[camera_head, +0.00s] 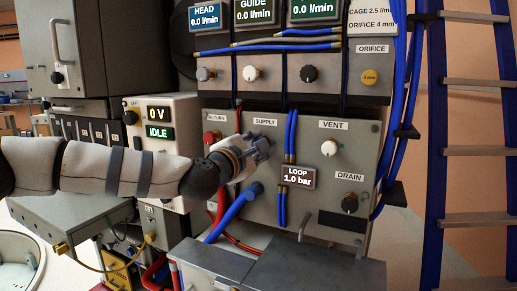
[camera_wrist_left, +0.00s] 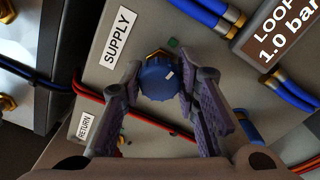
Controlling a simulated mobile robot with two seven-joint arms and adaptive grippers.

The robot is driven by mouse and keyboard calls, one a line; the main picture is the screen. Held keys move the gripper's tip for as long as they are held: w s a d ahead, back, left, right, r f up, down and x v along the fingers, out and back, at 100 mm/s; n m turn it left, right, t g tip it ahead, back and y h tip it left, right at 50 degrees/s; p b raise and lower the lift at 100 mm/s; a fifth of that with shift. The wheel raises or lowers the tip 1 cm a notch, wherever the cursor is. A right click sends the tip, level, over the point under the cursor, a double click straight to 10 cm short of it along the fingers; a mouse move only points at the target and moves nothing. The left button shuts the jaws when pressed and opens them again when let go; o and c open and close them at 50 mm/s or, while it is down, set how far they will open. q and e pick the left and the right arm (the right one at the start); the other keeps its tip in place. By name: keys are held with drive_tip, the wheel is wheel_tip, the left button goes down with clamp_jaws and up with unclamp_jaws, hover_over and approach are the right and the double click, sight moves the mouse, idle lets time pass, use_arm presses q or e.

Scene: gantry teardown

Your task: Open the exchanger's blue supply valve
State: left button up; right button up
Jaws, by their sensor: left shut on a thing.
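The blue supply valve (camera_wrist_left: 157,82) is a round ribbed knob with a short white mark on its face, beside the SUPPLY label (camera_wrist_left: 118,38) in the left wrist view. My left gripper (camera_wrist_left: 155,92) has a finger on each side of the knob and is shut on it. In the head view my left gripper (camera_head: 266,144) reaches the exchanger panel (camera_head: 372,140) just below the SUPPLY label (camera_head: 265,121) and mostly hides the knob. A small green mark (camera_wrist_left: 173,43) sits on the panel near the knob. My right gripper is not in view.
The red return knob (camera_head: 212,137) is left of my gripper. The white vent knob (camera_head: 330,148), black drain knob (camera_head: 349,203) and LOOP display (camera_head: 298,176), reading 1.0 bar, are to the right. Blue hoses (camera_head: 232,211) run below. A blue ladder (camera_head: 435,150) stands at right.

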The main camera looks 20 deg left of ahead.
use_arm(q)
drive_tip(key=shift+n, duration=0.8)
drive_tip(key=o, duration=1.2)
drive_tip(key=shift+c, duration=0.2)
drive_tip(key=shift+b, duration=0.3)
drive_tip(key=s+a, duration=0.1)
drive_tip(key=s, duration=1.1)
drive_tip(key=shift+a, duration=0.25)
